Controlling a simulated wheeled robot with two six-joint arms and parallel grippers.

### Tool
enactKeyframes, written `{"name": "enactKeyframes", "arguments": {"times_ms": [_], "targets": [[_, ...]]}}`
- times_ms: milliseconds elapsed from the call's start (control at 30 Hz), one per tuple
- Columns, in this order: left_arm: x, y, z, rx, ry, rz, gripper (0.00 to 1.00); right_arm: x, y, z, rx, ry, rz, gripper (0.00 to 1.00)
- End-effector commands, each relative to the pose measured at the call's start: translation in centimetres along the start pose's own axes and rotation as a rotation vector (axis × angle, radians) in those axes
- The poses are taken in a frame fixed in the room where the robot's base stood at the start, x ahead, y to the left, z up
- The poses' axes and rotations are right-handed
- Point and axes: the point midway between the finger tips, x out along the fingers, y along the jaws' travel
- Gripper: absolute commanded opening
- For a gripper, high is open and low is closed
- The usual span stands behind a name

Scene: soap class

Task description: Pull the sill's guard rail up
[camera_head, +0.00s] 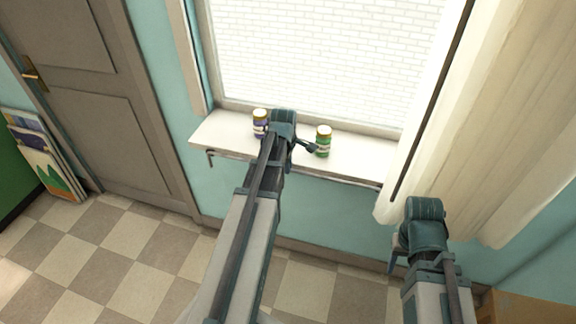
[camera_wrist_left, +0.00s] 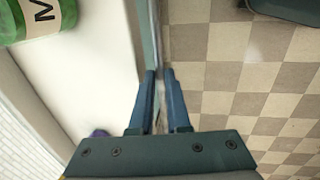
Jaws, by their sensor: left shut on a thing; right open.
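The white window sill (camera_head: 222,131) has a thin dark guard rail (camera_head: 345,179) along its front edge, low, at about the sill's level. A bracket shows at the rail's left end. My left gripper (camera_head: 300,150) is at the middle of the sill's front edge, its fingertips mostly hidden by the wrist. In the left wrist view the gripper (camera_wrist_left: 159,76) is shut on the rail (camera_wrist_left: 154,25), with the sill on the left and the floor on the right. My right gripper (camera_head: 397,262) is open and empty, low in front of the curtain.
A purple jar (camera_head: 260,120) and a green jar (camera_head: 323,143) stand on the sill, either side of my left wrist. A pale curtain (camera_head: 480,140) hangs over the sill's right end. A cardboard box (camera_head: 525,308) is at lower right. Tiled floor lies open at left.

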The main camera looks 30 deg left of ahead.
Motion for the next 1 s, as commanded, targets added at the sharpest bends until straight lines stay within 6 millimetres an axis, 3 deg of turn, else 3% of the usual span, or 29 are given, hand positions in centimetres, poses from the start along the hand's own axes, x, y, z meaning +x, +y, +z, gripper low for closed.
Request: {"name": "enactKeyframes", "arguments": {"times_ms": [733,1000], "targets": [[-0.1,0.0,0.0,0.0,0.0,0.0,0.0,-0.1,0.0,0.0,0.0,0.0,0.0,0.5],[-2.8,0.6,0.0,0.0,0.0,0.0,0.0,-2.8,0.3,0.2,-0.001,0.0,0.0,0.5]]}}
